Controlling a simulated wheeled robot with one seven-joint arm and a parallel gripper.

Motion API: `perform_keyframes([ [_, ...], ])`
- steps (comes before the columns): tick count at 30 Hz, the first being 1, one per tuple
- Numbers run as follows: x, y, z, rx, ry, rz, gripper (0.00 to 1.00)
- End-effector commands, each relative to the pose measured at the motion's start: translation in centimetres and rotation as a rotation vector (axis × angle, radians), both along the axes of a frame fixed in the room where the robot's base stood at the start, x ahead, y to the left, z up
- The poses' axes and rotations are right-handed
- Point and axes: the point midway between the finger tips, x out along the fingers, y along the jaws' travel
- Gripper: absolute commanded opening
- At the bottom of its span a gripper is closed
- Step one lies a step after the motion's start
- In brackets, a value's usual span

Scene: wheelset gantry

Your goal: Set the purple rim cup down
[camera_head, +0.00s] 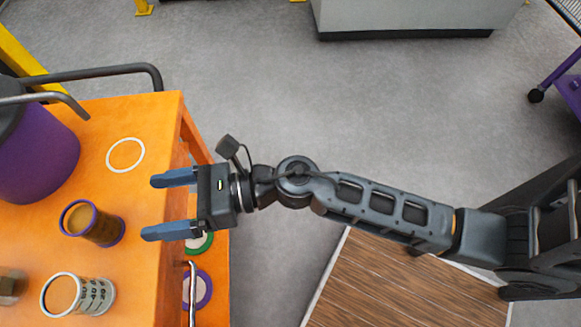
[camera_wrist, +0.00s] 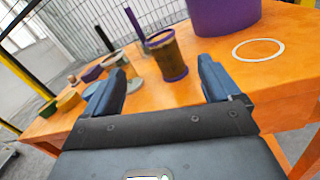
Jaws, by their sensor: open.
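The purple rim cup (camera_head: 93,223), brown with purple rings at top and base, stands upright on the orange table (camera_head: 150,130). It also shows in the wrist view (camera_wrist: 168,57), ahead of and between my fingers. My gripper (camera_head: 170,205) has two blue fingers, open and empty, at the table's right edge. The fingertips are apart from the cup, to its right in the head view. In the wrist view my gripper (camera_wrist: 160,90) is open with nothing between its fingers.
A white ring mark (camera_head: 125,155) lies on the table beyond the cup. A purple container (camera_head: 38,155) stands at the left. A white-rimmed cup with markings (camera_head: 80,294) stands nearer. Green and purple rings (camera_head: 199,288) show on a lower shelf. Grey floor right of the table is open.

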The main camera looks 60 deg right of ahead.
Motion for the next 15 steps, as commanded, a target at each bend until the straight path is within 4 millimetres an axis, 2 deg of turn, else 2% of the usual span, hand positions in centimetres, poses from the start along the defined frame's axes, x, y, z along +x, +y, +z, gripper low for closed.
perform_keyframes([
  [1, -1.8, -1.0, -0.1, 0.104, 0.075, -0.022, 0.90],
  [6, -8.0, -5.0, 1.2, 0.628, 0.390, -0.123, 0.90],
  [11, -13.4, -8.4, 2.5, 1.173, 0.666, -0.229, 0.90],
  [15, -18.0, -10.9, 3.6, 1.680, 0.865, -0.323, 0.90],
])
